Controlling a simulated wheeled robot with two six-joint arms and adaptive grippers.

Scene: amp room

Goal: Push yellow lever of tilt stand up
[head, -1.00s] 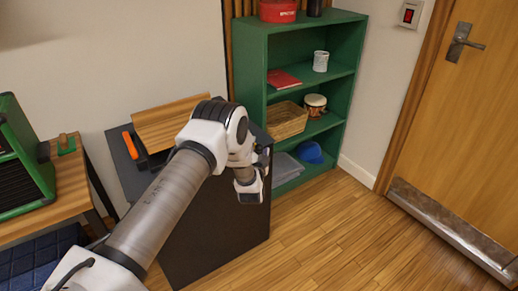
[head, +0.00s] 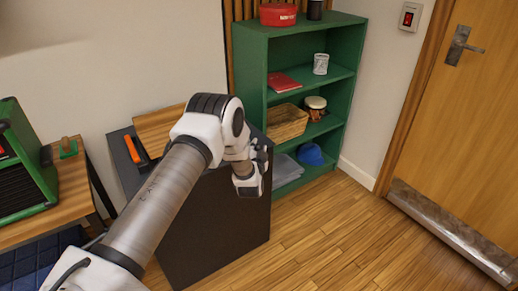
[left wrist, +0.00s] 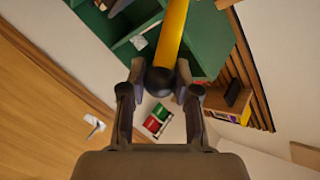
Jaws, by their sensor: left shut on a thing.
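The yellow lever (left wrist: 173,35) with a black ball knob (left wrist: 160,81) shows in the left wrist view. It runs from the top edge down to the fingertips. My left gripper (left wrist: 160,92) is shut on the knob end, one finger on each side. In the head view my left arm reaches over the dark cabinet (head: 225,220); its wrist is at the cabinet's right side, and the lever and fingertips are hidden there. A wooden board (head: 158,125), which may be part of the tilt stand, shows partly behind my arm. My right gripper is not in view.
A green shelf (head: 300,35) with a basket (head: 287,122) and other items stands behind the cabinet to the right. An orange-handled object (head: 132,148) lies by the board. A wooden table (head: 75,180) is at left. The floor (head: 330,230) at right is clear.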

